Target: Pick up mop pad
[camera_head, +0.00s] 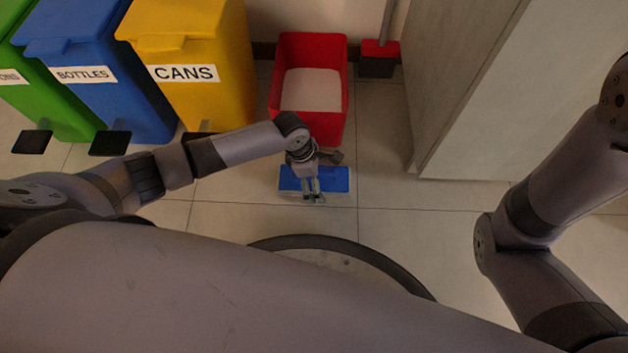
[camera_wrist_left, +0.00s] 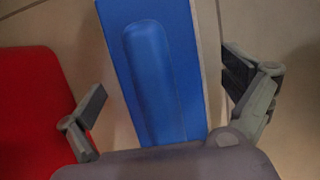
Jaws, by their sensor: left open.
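The mop pad (camera_head: 338,179) is a flat blue rectangle with a pale edge, lying on the tiled floor in front of the red bin. In the left wrist view the blue pad (camera_wrist_left: 160,70) has a raised rounded ridge along its middle. My left gripper (camera_head: 313,197) is over the pad and hides part of it in the head view. In the left wrist view my left gripper (camera_wrist_left: 165,95) is open, with one finger on each side of the pad and nothing held. Whether the fingers touch the pad is unclear. My right gripper is out of view.
A red bin (camera_head: 276,108) with pale contents stands just behind the pad. Yellow (camera_head: 205,85), blue (camera_head: 95,45) and green (camera_head: 50,100) bins stand at the left. A grey cabinet (camera_head: 455,90) is at the right. A red-and-black mop base (camera_head: 378,60) stands by the wall.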

